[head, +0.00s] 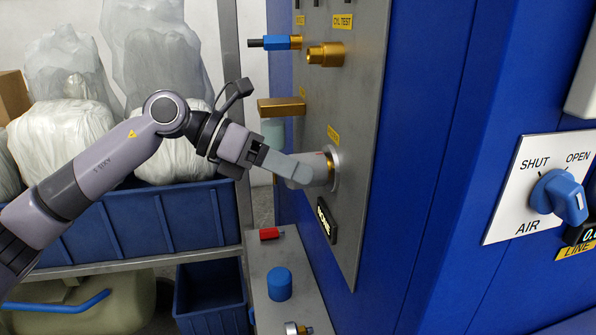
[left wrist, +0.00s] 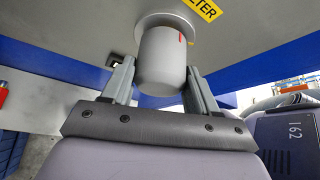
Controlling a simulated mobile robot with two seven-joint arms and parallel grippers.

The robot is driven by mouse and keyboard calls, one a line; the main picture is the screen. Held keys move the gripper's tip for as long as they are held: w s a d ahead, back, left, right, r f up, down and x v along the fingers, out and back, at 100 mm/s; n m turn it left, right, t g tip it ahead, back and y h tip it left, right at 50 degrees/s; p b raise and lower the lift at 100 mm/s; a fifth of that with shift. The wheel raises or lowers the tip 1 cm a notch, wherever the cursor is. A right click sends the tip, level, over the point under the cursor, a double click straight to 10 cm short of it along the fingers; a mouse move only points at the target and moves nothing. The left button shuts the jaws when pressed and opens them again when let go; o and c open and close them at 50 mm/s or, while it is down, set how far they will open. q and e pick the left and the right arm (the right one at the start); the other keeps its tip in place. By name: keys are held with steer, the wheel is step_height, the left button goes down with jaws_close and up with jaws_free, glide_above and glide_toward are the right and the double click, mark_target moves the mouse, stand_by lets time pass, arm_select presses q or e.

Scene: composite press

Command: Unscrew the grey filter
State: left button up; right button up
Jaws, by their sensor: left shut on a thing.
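The grey filter (head: 318,170) is a smooth cylinder on the grey panel of the blue press, in a round collar. It also shows in the left wrist view (left wrist: 161,62), with a red mark on its side and a yellow label beside it ending in "TER". My left gripper (head: 302,172) reaches it from the left and is shut on it, one finger on each side of the cylinder (left wrist: 160,82). The filter's base meets the panel. The far finger is mostly hidden in the head view. My right gripper is in neither view.
Brass fittings (head: 326,55) and a brass bar (head: 281,107) stick out of the panel above the filter. Below are a ledge with a blue cylinder (head: 279,284) and a red part (head: 270,234). A blue AIR knob (head: 559,197) is at right. A blue crate (head: 150,220) with bags stands at left.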

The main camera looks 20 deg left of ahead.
arm_select(q)
steer(key=shift+s+a+b, duration=0.6)
steer(key=shift+s+a, duration=0.1)
steer(key=shift+a, duration=0.2)
steer(key=shift+s+a+b, duration=0.6)
steer(key=shift+s+a, duration=0.1)
steer(key=shift+a, duration=0.2)
steer(key=shift+f, duration=0.1)
